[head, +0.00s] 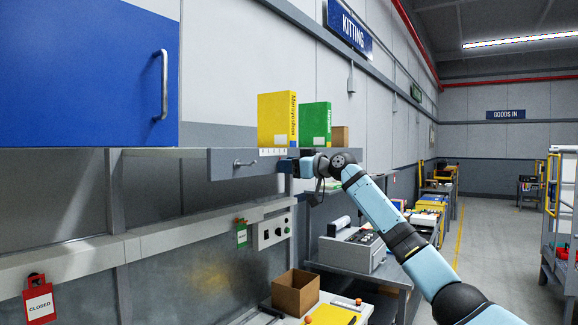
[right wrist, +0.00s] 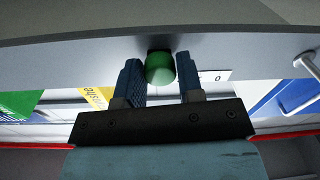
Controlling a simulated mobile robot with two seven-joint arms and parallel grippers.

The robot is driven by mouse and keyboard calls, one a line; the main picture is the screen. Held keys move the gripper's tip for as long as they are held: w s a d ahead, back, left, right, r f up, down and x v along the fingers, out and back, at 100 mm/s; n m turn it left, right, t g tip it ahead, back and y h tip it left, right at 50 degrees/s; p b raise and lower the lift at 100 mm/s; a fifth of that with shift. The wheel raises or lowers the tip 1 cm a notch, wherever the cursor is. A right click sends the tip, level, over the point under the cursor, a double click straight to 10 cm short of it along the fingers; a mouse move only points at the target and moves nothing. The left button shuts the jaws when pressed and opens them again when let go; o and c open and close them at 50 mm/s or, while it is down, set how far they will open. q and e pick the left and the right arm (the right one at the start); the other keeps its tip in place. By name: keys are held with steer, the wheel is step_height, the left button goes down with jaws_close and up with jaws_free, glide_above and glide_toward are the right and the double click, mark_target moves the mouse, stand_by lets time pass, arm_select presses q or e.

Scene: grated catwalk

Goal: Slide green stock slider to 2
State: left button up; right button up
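The green slider knob (right wrist: 160,68) shows in the right wrist view, at the edge of a grey shelf face. My right gripper (right wrist: 161,82) has its two dark blue fingers apart, one on each side of the knob. Small gaps seem to show between fingers and knob, so I see no clear grip. A white scale strip (right wrist: 214,75) with a 0 shows beside one finger. In the head view my right gripper (head: 290,165) is at the shelf front, right of the white number strip (head: 273,152), and hides the knob. My left gripper is not in view.
A yellow binder (head: 277,120), a green binder (head: 315,124) and a small brown box (head: 340,136) stand on the shelf. A drawer with a handle (head: 245,163) is left of my gripper. Below are a control box (head: 271,231) and an open carton (head: 296,292).

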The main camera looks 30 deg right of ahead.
jaws_close()
steer(key=shift+s+a, duration=0.3)
steer(key=shift+a, duration=0.5)
steer(key=shift+s+a, duration=0.2)
steer(key=shift+a, duration=0.2)
steer(key=o, duration=0.5)
jaws_free()
steer(key=shift+o, duration=0.2)
steer(key=shift+d, duration=0.1)
steer(key=shift+s+d+f, duration=0.1)
steer(key=shift+s+d, duration=0.1)
steer(key=shift+s, duration=0.2)
steer(key=b+v, duration=0.4)
steer(key=v, duration=0.9)
